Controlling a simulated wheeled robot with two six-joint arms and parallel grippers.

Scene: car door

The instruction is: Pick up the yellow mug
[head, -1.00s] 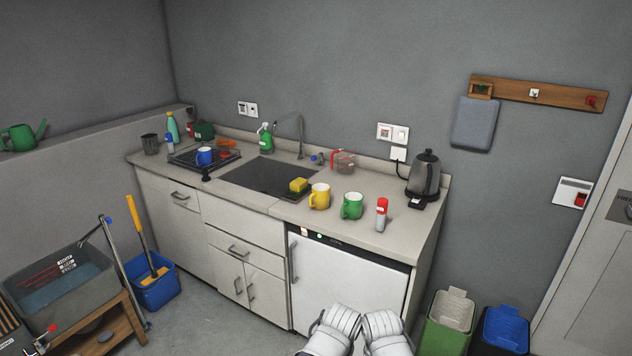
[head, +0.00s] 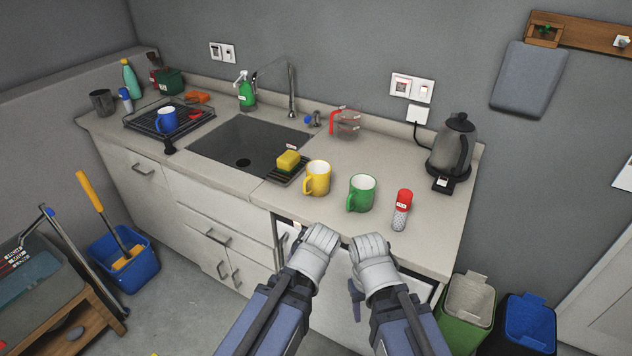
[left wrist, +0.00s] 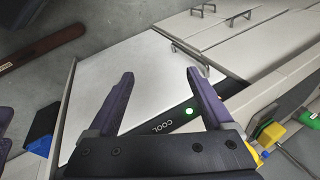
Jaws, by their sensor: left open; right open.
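The yellow mug (head: 317,178) stands upright on the counter, right of the sink, its handle towards the left. A green mug (head: 361,193) stands just right of it. My left gripper (head: 315,246) is in front of the counter's front edge, below and apart from the yellow mug; its fingers are mostly hidden in the head view. In the left wrist view its two dark fingers (left wrist: 160,95) are spread, with nothing between them. My right gripper (head: 360,285) is beside it, below the green mug, open; its fingers are partly hidden.
A yellow sponge (head: 288,161) lies at the sink's (head: 243,146) right edge. A measuring jug (head: 346,122) stands behind. The counter in front of the mugs is narrow but clear.

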